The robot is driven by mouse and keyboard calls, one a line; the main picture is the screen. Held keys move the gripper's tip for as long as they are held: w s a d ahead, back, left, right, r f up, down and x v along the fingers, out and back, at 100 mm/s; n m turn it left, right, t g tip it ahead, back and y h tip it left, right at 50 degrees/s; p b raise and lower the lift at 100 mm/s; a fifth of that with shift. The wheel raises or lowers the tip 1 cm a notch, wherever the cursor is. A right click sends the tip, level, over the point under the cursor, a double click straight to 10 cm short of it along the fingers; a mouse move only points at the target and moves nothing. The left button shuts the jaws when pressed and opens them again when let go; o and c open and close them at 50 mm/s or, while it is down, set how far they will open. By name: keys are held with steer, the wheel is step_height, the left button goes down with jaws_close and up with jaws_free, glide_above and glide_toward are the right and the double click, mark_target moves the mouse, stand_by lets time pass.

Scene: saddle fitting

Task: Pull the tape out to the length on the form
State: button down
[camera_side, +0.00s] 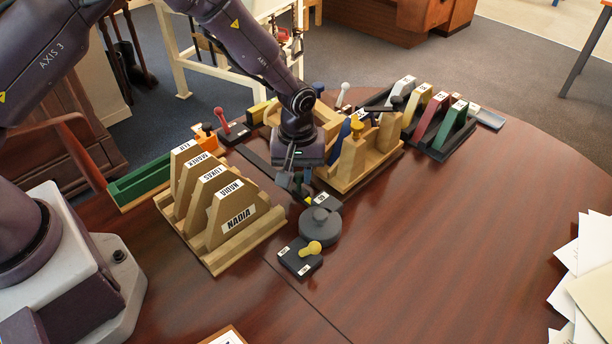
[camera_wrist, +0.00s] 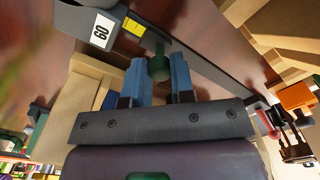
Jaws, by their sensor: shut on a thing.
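My gripper (camera_side: 302,192) points down over the middle of the table. In the wrist view its blue fingers (camera_wrist: 157,72) are shut on a small dark green knob (camera_wrist: 159,66). Beside the knob is a short piece of yellow tape (camera_wrist: 134,28), next to a dark body with a white label reading 60 (camera_wrist: 101,31). A long dark strip (camera_wrist: 205,67) runs away from there, past the fingers. In the side view the label (camera_side: 322,200) shows just right of the fingers, and the knob is mostly hidden. A framed sheet (camera_side: 226,337), perhaps the form, is cut off at the bottom edge; its writing is unreadable.
A wooden rack of name boards (camera_side: 225,215) stands left of my gripper, a wooden stand (camera_side: 365,160) close on its right. A grey round piece (camera_side: 320,227) and a black block with a yellow knob (camera_side: 301,257) sit in front.

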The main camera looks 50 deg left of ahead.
glide_above(271, 171)
steer(key=c, duration=1)
jaws_free()
step_height(271, 171, up, 13)
